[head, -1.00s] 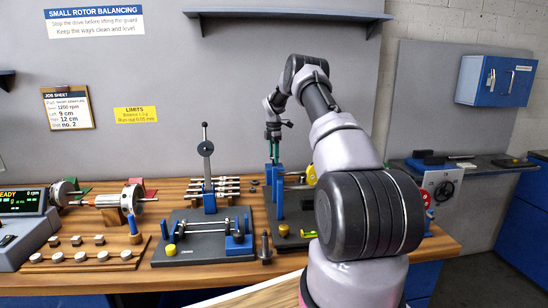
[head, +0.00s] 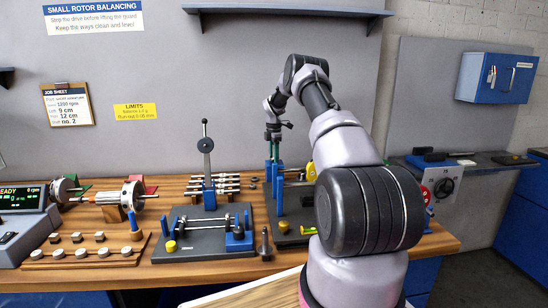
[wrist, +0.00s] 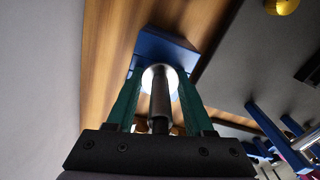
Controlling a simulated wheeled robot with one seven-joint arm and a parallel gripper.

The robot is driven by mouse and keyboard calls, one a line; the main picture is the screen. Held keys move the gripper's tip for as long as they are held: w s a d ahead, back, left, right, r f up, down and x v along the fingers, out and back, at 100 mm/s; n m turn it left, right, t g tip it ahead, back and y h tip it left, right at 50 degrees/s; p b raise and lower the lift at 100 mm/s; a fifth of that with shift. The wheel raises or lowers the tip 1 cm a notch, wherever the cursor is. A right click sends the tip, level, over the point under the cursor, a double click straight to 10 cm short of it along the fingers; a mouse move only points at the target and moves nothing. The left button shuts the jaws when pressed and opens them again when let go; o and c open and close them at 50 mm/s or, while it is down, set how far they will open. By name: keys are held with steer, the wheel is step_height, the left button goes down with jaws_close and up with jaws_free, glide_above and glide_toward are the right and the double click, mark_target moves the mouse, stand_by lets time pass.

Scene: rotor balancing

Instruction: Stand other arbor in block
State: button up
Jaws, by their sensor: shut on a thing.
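My gripper (head: 274,158) is at the back of the bench, pointing down. In the wrist view its green fingers (wrist: 160,100) are shut on a steel arbor (wrist: 160,106). The arbor's far end points at a blue block (wrist: 165,48) on the wooden bench. A bright round collar or disc surrounds the arbor between me and the block. It hides whether the arbor's end is in the block or above it. In the head view the block is hard to make out among the blue parts below my gripper.
Several arbors (head: 224,187) lie on a rack left of my gripper. A grey plate (head: 212,246) with a balancing stand is in front. A dark upright pin (head: 265,245) stands near the front edge. Blue posts (wrist: 268,128) are close by on the right in the wrist view.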

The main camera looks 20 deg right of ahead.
steer(key=o, duration=1.2)
step_height(320, 180, up, 11)
steer(key=shift+f, duration=0.1)
steer(key=s+a+r+m+t, duration=0.1)
steer(key=s+a+r+m, duration=0.2)
steer(key=s+a+r, duration=0.4)
steer(key=s+a+r+m+t, duration=0.1)
steer(key=s+a+r+m, duration=0.15)
steer(key=s+r, duration=0.45)
steer(key=s+a+r+m+t, duration=0.1)
steer(key=s+a+r+m, duration=0.35)
steer(key=r, duration=0.55)
steer(key=s+a+r+m+t, duration=0.1)
steer(key=s+a+r+m, duration=0.1)
steer(key=s, duration=0.5)
steer(key=s+a+r+m+t, duration=0.1)
steer(key=s+a+r+m, duration=0.15)
steer(key=s, duration=0.45)
steer(key=s+a+f+m+t+y, duration=0.1)
steer(key=s+f+m, duration=0.1)
steer(key=s, duration=0.6)
steer(key=s+a+f+m+t+y, duration=0.1)
steer(key=s+a+f+m, duration=0.1)
steer(key=s+m, duration=0.3)
steer(key=s+f, duration=0.1)
steer(key=s, duration=0.2)
steer(key=shift+s+f, duration=0.35)
steer(key=shift+s, duration=0.05)
